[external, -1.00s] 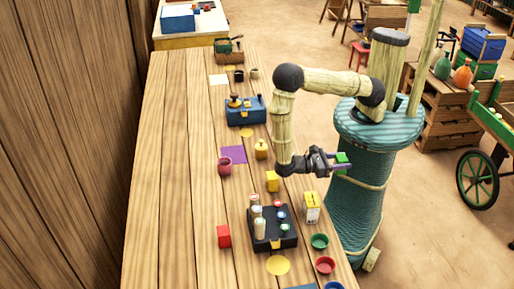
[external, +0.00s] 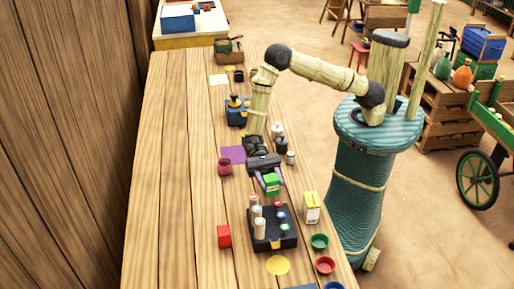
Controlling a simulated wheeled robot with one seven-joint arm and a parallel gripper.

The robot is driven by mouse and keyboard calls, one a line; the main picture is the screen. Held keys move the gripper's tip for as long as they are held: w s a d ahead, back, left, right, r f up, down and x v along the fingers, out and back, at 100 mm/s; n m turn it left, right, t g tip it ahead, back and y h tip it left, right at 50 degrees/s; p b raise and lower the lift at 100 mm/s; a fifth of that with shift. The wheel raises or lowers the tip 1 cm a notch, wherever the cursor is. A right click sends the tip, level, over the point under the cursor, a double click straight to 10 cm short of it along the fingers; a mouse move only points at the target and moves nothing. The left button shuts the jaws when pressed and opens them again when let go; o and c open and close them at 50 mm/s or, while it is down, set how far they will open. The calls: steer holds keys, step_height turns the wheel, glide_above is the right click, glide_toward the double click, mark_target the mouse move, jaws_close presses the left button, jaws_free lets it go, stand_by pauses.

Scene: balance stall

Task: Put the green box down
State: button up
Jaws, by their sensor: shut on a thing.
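The green box (external: 271,184) is between the fingers of my gripper (external: 269,180), with its pale top edge showing. My gripper is shut on it over the wooden table (external: 180,190), just behind the black tray (external: 287,241) of bottles. I cannot tell whether the box's underside touches the table or is held above it. The gripper and box cover the spot where a yellow block and a yellow bottle stood.
A red cube (external: 224,236) stands left of the tray and a yellow-white carton (external: 312,207) right of it. Small jars (external: 281,146) stand right of my wrist. The table's left side is bare.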

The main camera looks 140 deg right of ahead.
steer(key=w+d+f+m+t+h, duration=0.1)
steer(key=w+d+m+t+h, duration=0.1)
steer(key=d, duration=0.4)
steer(key=w+d+f+m+t+h, duration=0.1)
steer(key=w+d+m+t+h, duration=0.1)
steer(key=d, duration=0.5)
steer(key=m+t+h, duration=0.1)
steer(key=m+h, duration=0.1)
steer(key=h, duration=0.1)
steer(key=shift+w+d+f+t+b, duration=0.2)
steer(key=shift+w+f+t+b, duration=0.1)
steer(key=shift+w+f+b, duration=0.05)
steer(key=shift+f, duration=0.15)
steer(key=b, duration=0.5)
glide_above(231, 205)
steer(key=shift+w+f, duration=0.1)
steer(key=shift+f, duration=3.15)
steer(key=shift+f+b, duration=0.4)
steer(key=shift+f, duration=0.2)
steer(key=o, duration=1.1)
